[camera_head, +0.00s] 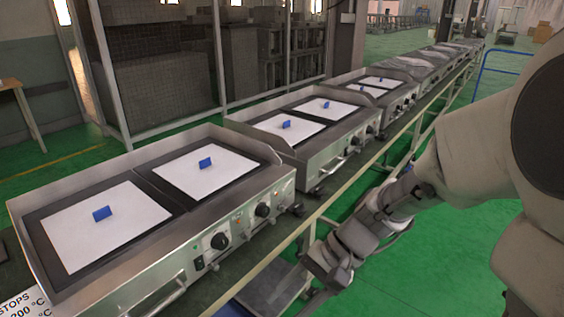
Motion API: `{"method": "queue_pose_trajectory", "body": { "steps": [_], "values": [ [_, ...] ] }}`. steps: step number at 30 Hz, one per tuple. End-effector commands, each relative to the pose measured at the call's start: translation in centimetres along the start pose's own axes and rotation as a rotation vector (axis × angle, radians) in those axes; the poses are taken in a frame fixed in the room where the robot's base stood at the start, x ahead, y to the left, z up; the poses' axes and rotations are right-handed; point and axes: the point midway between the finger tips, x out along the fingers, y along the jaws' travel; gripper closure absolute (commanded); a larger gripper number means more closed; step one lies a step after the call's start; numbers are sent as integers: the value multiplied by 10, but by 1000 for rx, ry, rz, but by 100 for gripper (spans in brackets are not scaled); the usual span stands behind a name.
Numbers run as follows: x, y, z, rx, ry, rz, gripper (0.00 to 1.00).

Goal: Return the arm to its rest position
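My arm comes in from the right side of the head camera view and bends down to the left. My gripper (328,268) is at its lower end, in front of the nearest griddle (249,221) and to the right of its control panel. It is apart from the griddle's plates. The fingers are small and not clear, so I cannot tell whether they are open or shut. I see nothing held.
The griddle carries two white plates (104,224) (206,172) with blue handles. More griddles (310,119) run in a row to the back right on a long metal bench. Shelving cages stand behind. A blue rail (512,50) is beyond my arm. Green floor is open at lower right.

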Motion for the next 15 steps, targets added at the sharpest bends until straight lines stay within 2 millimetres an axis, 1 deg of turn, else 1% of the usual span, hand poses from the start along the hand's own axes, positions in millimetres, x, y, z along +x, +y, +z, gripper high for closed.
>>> {"method": "queue_pose_trajectory", "body": {
  "steps": [1,8,15],
  "values": [
    [-10,3,5,-49,49,36,44],
    [-53,22,21,-238,255,192,44],
    [-101,40,37,-412,483,335,44]
  ]
}}
